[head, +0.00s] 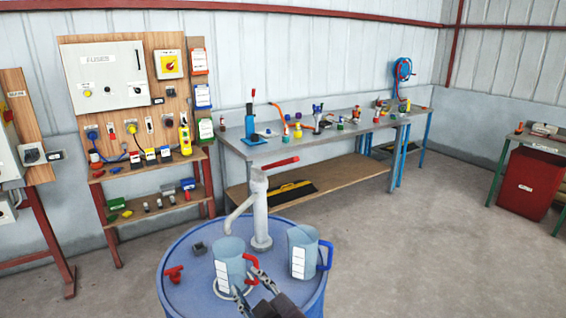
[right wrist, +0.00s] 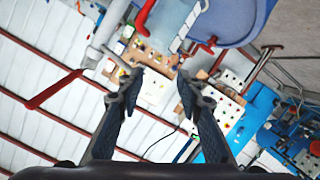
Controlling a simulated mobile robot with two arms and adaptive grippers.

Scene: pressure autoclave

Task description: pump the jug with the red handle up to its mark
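The jug with the red handle (head: 228,264) stands upright on the blue drum, under the spout of the grey hand pump (head: 261,215). It is pale and translucent with a white scale label; I cannot make out its liquid level. Its red handle (head: 251,270) faces right. The pump's red lever (head: 281,163) points right; it also shows in the right wrist view (right wrist: 52,90). My right gripper (head: 247,283) is close to the red handle in the head view. In the right wrist view its fingers (right wrist: 157,78) are apart with nothing between them. My left gripper is not in view.
The blue drum (head: 188,252) also carries a jug with a blue handle (head: 302,254) to the right, a red valve-like piece (head: 173,274) and a small dark cap (head: 199,248). A workbench (head: 240,150) stands behind.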

